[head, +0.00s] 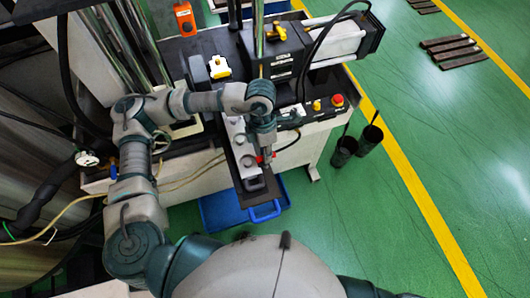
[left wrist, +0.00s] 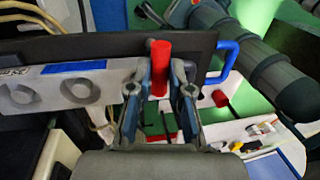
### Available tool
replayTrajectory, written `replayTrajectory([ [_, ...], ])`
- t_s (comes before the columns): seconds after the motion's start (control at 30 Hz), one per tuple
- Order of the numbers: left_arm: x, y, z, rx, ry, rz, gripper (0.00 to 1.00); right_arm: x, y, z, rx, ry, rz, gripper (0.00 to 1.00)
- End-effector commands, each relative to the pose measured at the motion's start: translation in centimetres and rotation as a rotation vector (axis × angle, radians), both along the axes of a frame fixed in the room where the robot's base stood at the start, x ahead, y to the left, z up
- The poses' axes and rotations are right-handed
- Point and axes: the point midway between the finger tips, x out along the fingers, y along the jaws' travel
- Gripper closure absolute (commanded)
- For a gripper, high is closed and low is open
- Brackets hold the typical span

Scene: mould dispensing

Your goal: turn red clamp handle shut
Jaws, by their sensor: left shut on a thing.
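The red clamp handle (left wrist: 159,62) stands out between the two fingers of my left gripper (left wrist: 158,88) in the left wrist view. The fingers are shut on it, one on each side. In the head view my left gripper (head: 266,157) points down at the front end of the dark mould plate. Only a small bit of the red clamp handle (head: 260,160) shows beside the fingers there. My right gripper is in neither view.
A blue tray (head: 213,214) lies on the green floor below the plate. Control buttons, including a red one (head: 337,100), sit on the machine to the right. Two dark cylindrical containers (head: 356,145) stand on the floor.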

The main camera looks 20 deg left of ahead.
Motion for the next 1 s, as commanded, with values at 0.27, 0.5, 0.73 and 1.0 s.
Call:
replayTrajectory([
  [0.27, -0.1, -0.1, -0.3, 0.001, 0.004, -0.024, 1.0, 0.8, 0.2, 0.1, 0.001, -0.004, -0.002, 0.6],
  [0.5, -0.1, -0.1, -0.3, 0.001, 0.004, -0.024, 1.0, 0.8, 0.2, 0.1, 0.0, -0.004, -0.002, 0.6],
  [0.73, -0.1, 0.0, -0.2, 0.0, 0.002, -0.023, 0.56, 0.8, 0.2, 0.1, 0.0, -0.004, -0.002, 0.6],
  [1.0, 0.0, 0.1, 0.7, -0.001, -0.001, -0.021, 0.56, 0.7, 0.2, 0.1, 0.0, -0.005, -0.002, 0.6],
])
